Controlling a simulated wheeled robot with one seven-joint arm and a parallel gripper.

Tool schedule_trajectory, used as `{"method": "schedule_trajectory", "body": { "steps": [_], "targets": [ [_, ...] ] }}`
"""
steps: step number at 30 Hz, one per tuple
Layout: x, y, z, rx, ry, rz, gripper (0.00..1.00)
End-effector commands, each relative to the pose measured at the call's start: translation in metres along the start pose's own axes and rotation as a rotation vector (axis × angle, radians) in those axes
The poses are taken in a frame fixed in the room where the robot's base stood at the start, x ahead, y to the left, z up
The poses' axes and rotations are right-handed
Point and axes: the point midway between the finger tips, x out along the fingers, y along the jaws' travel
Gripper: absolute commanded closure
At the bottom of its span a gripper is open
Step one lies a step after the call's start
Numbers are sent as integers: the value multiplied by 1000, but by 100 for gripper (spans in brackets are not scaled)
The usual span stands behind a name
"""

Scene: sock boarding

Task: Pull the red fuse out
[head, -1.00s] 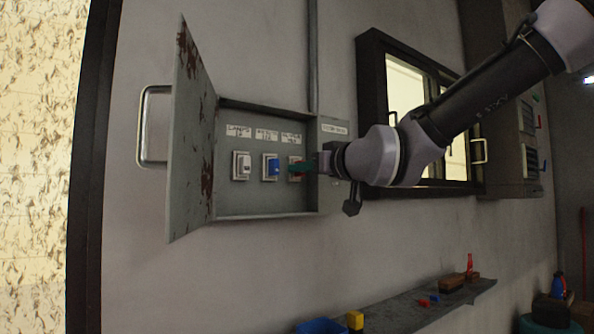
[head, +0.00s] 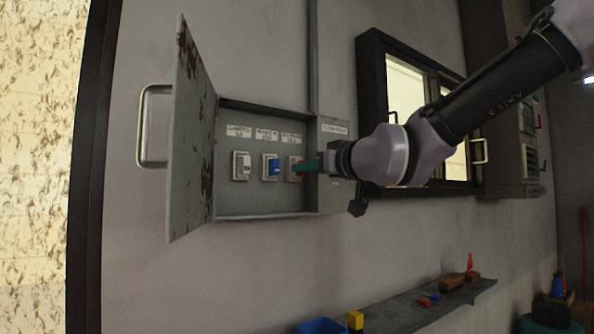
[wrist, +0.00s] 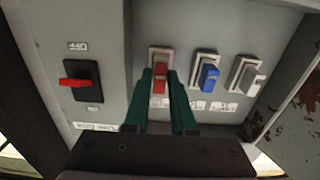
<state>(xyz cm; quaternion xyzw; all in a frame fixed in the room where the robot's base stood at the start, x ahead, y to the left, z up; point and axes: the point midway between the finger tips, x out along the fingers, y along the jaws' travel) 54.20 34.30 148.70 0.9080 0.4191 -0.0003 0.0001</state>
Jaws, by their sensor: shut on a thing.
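The red fuse (wrist: 160,79) sits at its pale holder (wrist: 160,57) in the wrist view, between the two green fingers of my gripper (wrist: 161,74). My gripper is shut on it. In the head view my gripper (head: 306,167) reaches in from the right at the open fuse box (head: 262,209), and only a little red of the fuse (head: 296,177) shows below the fingers. I cannot tell whether the fuse has shifted in its holder.
A blue fuse (wrist: 209,76) and a white fuse (wrist: 251,80) sit beside the red one. A red-handled switch (wrist: 76,82) is on the box's side panel. The box door (head: 190,130) stands open at the left. A shelf (head: 400,312) with small items is below.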

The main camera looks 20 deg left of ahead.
Motion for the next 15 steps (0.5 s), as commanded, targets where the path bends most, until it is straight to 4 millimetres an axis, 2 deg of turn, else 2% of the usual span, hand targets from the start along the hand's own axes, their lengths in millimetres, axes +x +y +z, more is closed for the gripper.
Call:
{"method": "schedule_trajectory", "body": {
  "steps": [15],
  "targets": [
    [-16, 1, -1, 0, 1, 1, 100]
  ]
}}
